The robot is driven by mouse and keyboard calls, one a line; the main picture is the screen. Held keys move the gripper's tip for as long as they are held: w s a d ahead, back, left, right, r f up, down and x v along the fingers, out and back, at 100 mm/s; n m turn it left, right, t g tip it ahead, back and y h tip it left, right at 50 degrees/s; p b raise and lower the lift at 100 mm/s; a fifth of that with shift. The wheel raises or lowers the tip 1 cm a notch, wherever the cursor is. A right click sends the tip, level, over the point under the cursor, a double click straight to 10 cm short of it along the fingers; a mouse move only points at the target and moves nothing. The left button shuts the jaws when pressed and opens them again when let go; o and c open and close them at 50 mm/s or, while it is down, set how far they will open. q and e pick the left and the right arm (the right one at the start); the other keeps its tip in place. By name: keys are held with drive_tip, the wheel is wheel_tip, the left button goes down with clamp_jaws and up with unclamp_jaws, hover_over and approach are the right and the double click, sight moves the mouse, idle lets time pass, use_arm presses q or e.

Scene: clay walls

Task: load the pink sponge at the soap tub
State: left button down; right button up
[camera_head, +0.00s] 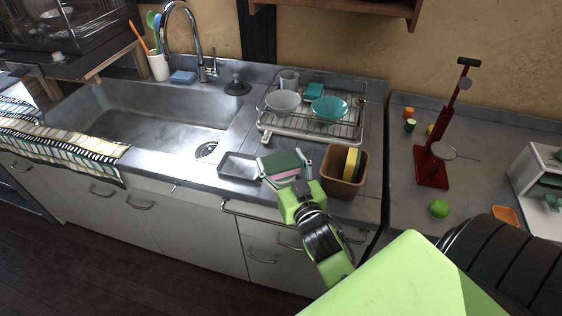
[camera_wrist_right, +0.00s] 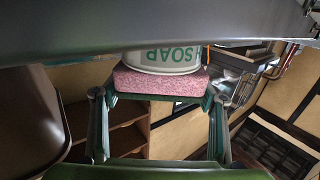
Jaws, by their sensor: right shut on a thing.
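The pink sponge (camera_head: 281,176) has a dark green top layer and is held in my right gripper (camera_head: 286,168) above the counter's front part. In the right wrist view the pink sponge (camera_wrist_right: 160,83) sits between the two fingertips (camera_wrist_right: 158,98). A white soap tub (camera_wrist_right: 162,58) with green "SOAP" lettering shows right behind the sponge there, partly hidden by it. I cannot tell whether sponge and tub touch. In the head view I cannot make out the tub; the sponge and gripper may cover it. My left gripper is not in view.
A shallow grey tray (camera_head: 238,179) lies left of the gripper. A brown caddy (camera_head: 342,188) with a yellow sponge (camera_head: 352,163) stands close on the right. The dish rack (camera_head: 312,126) is behind. The sink (camera_head: 150,115) is to the left.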

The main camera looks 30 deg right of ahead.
sight(281, 161)
drive_tip(key=shift+s+f+p, duration=0.15)
drive_tip(key=shift+f+p, duration=0.15)
drive_tip(key=shift+f, duration=0.25)
idle(1.5)
wheel_tip(281, 161, up, 8)
drive_tip(key=p, duration=0.7)
drive_tip(key=shift+f+p, duration=0.1)
drive_tip(key=shift+p, duration=0.2)
idle(0.5)
drive_tip(key=s+a+r+n+y, duration=0.3)
drive_tip(key=s+a+r, duration=0.3)
drive_tip(key=a+r, duration=0.4)
drive_tip(key=a+y, duration=0.1)
drive_tip(key=a, duration=0.2)
drive_tip(key=shift+s+a+t+y, duration=0.2)
drive_tip(key=shift+t+y, duration=0.1)
